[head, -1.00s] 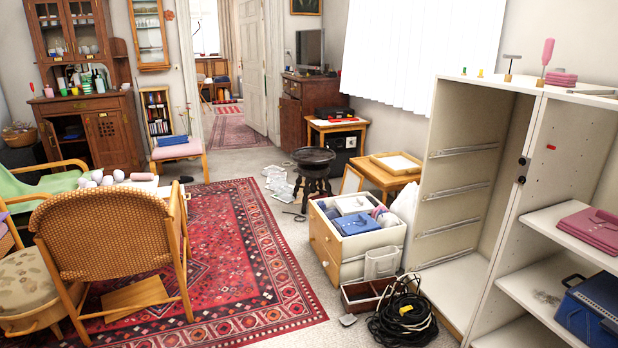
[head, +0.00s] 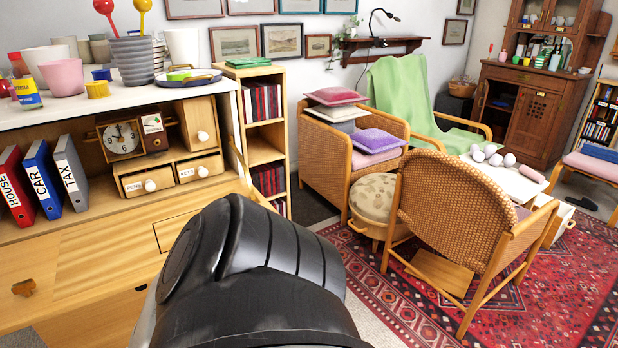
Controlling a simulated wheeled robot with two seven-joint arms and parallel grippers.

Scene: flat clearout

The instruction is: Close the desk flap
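The desk (head: 235,85) stands at the left with its compartment open, so the binders, clock and small drawers inside show. The desk flap (head: 110,262) appears to be the light wood panel in front of the compartment, folded down and open. A dark-lined rectangle marks its right part. A large black link of my own arm covers the bottom middle and hides the panel's near right part. Neither gripper shows, so I see no contact with the flap.
Red, blue and grey binders (head: 42,180) stand inside, beside a clock (head: 121,138). Cups and a grey ribbed pot (head: 134,62) stand on top. A narrow bookshelf (head: 262,150) adjoins the desk's right side. A wicker chair (head: 450,210) stands on the red rug (head: 420,310).

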